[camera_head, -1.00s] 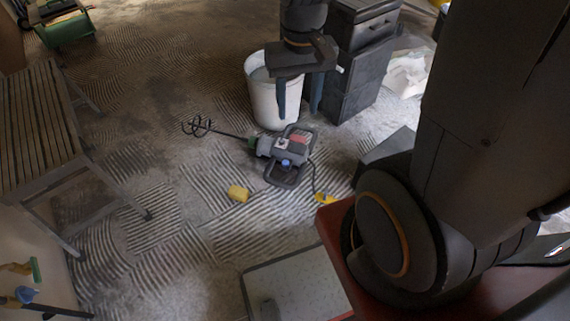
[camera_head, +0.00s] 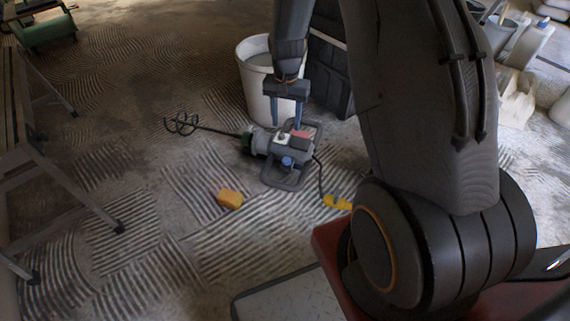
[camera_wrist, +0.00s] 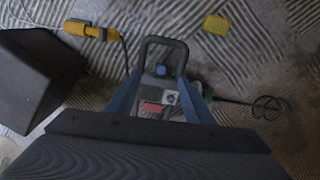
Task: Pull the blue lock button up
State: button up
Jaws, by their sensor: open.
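A grey mixer drill with a looped handle frame (camera_head: 285,180) lies on the floor, its stirring rod (camera_head: 210,130) pointing left. The small blue lock button (camera_head: 287,161) sits on its body, near a red patch and a white switch plate. The button also shows in the wrist view (camera_wrist: 161,70), just inside the handle loop. My gripper (camera_head: 286,126) is open and points down over the far side of the mixer. In the wrist view its two blue fingers (camera_wrist: 163,98) stand either side of the mixer body. Nothing is between them that I can see touching.
A white bucket (camera_head: 254,85) stands behind the mixer, with dark stacked boxes (camera_head: 331,70) beside it. A yellow sponge (camera_head: 230,199) and a yellow plug connector (camera_head: 337,202) with a cable lie nearby. Ridged floor at left is mostly clear.

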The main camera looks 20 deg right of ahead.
aim_at(287, 159)
jog(key=w+d+f+m+b, duration=0.1)
jog(key=w+f+b, duration=0.1)
jog(key=f, duration=0.4)
jog(key=w+d+f+b, duration=0.1)
jog(key=w+f+b, duration=0.1)
jog(key=f, duration=0.5)
jog(key=w+d+f+m+b, duration=0.1)
jog(key=w+f+b, duration=0.1)
jog(key=f+b, duration=0.2)
jog(key=shift+w+f+m, duration=0.15)
jog(key=shift+f, duration=0.45)
jog(key=shift+w+f+m, duration=0.15)
jog(key=shift+f, duration=0.45)
notch_tip(287, 159, down, 8)
jog(key=b, duration=0.3)
jog(key=shift+r, duration=0.15)
